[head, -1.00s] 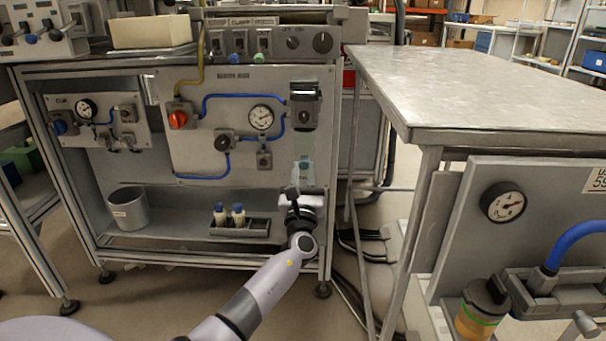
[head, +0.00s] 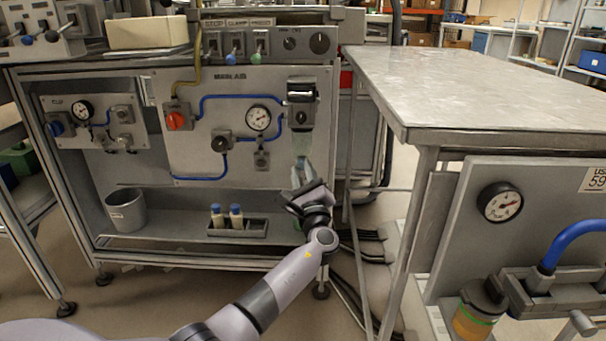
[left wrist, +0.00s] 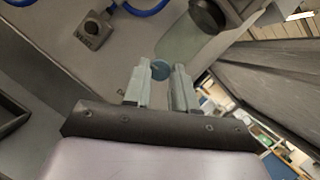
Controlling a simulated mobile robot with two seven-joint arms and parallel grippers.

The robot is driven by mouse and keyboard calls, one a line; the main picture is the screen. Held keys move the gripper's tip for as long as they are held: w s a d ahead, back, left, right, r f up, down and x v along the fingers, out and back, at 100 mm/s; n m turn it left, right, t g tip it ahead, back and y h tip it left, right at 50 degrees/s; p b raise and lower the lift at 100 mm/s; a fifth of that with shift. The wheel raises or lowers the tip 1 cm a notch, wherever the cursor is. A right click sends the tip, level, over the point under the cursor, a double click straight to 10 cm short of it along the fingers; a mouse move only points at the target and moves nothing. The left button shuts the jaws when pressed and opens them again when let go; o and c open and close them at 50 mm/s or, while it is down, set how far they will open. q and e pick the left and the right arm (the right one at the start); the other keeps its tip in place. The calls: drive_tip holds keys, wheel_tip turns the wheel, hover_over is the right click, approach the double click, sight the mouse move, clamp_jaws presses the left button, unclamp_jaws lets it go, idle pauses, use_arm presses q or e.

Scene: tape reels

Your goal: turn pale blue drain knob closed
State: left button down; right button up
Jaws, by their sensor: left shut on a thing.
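The pale blue drain knob (left wrist: 160,69) is a small round disc below the clear greenish bowl (left wrist: 185,42) in the left wrist view. The bowl (head: 303,142) hangs under a dark-topped filter unit on the panel's right side in the head view. My left gripper (left wrist: 161,82) has its two pale fingers on either side of the knob and is shut on it. In the head view my left gripper (head: 302,172) reaches up from below the bowl, its body tilted, and the knob is hidden there by the fingers. My right gripper is not in view.
A gauge (head: 258,118), a red knob (head: 176,120) and blue hoses share the panel. A tray with two bottles (head: 227,217) and a grey bucket (head: 128,210) stand on the shelf below. A metal table (head: 470,90) is close on the right.

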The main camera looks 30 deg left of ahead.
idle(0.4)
use_arm(q)
drive_tip(key=c, duration=0.9)
unclamp_jaws()
drive_tip(key=shift+s+d, duration=0.1)
drive_tip(key=shift+s+d+f, duration=0.15)
drive_tip(key=shift+s+d, duration=0.05)
drive_tip(key=p+v, duration=0.2)
drive_tip(key=v, duration=0.4)
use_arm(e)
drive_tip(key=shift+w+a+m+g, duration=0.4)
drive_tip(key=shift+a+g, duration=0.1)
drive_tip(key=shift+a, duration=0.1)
use_arm(q)
drive_tip(key=shift+s+d+f, duration=0.1)
drive_tip(key=shift+s, duration=0.05)
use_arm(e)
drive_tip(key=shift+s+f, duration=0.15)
